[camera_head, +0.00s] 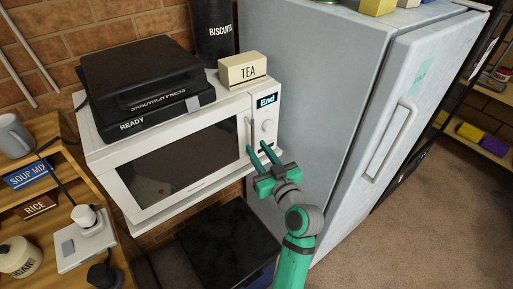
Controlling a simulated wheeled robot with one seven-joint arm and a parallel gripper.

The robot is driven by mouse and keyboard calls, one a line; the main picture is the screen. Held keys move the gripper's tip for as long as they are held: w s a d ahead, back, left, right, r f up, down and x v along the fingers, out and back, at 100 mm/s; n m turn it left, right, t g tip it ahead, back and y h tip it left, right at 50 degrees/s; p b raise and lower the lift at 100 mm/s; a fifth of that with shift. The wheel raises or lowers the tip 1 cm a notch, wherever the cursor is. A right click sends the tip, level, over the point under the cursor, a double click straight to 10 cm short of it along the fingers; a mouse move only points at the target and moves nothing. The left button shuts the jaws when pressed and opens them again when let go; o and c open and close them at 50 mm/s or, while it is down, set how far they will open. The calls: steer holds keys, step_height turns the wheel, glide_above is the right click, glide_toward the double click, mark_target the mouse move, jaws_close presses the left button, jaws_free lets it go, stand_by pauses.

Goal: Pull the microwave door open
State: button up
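The white microwave (185,155) stands against the brick wall, with a dark window in its door (216,174). The door looks closed. A slim vertical handle (249,131) sits at the door's right edge, beside the control panel with a lit "End" display and a round knob. My gripper (257,146) is at the lower right front of the microwave, near the handle's lower end. Its two green fingers are apart with nothing visible between them. Whether a fingertip touches the handle or the microwave front, I cannot tell.
A black sandwich press (140,85) and a TEA box (243,71) sit on the microwave. A grey fridge (330,90) stands close to its right. A wooden shelf unit (70,140) with labelled goods is at the left. A dark-topped box (225,245) stands below.

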steer(key=shift+x, duration=0.8)
steer(key=shift+c, duration=0.7)
jaws_close()
steer(key=shift+s, duration=0.15)
